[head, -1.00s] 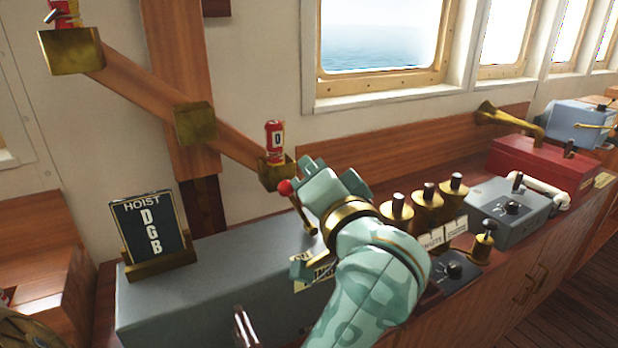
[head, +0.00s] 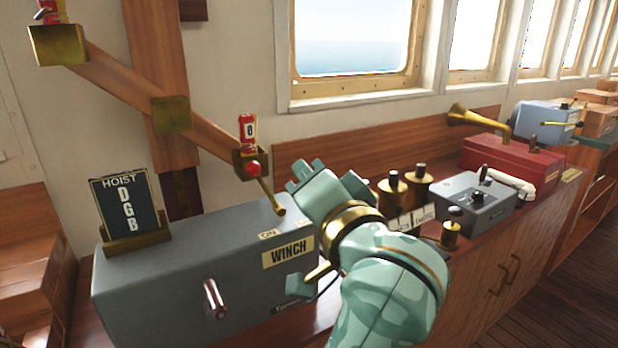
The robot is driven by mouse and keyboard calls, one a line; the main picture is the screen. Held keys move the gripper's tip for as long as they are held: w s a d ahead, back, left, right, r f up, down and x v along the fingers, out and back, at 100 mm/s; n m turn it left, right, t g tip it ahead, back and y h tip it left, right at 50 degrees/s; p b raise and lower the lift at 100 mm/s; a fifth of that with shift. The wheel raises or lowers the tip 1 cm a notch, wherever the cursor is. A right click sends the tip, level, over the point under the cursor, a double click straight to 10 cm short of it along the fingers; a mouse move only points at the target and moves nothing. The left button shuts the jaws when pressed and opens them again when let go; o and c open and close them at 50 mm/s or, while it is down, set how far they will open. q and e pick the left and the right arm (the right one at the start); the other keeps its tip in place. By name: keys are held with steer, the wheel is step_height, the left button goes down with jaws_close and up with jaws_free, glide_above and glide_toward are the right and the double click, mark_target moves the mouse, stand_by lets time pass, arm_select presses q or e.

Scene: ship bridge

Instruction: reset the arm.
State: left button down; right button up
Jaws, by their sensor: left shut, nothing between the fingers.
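My left gripper (head: 310,178) is shut and empty, held above the right end of the grey winch box (head: 180,262). Its teal arm comes up from the bottom of the head view. A brass lever (head: 268,193) with a red knob (head: 253,168) rises from the top of the winch box, to the left of the gripper. A clear gap shows between knob and gripper. The arm partly hides the box's right end. My right gripper is not in view.
A HOIST sign (head: 127,208) stands on the box, and a crank handle (head: 214,298) sticks out of its front. Brass-based levers (head: 392,190), a grey control box (head: 476,200) and a red box (head: 510,158) stand to the right. A slanted wooden rail with red cylinders (head: 248,133) is behind.

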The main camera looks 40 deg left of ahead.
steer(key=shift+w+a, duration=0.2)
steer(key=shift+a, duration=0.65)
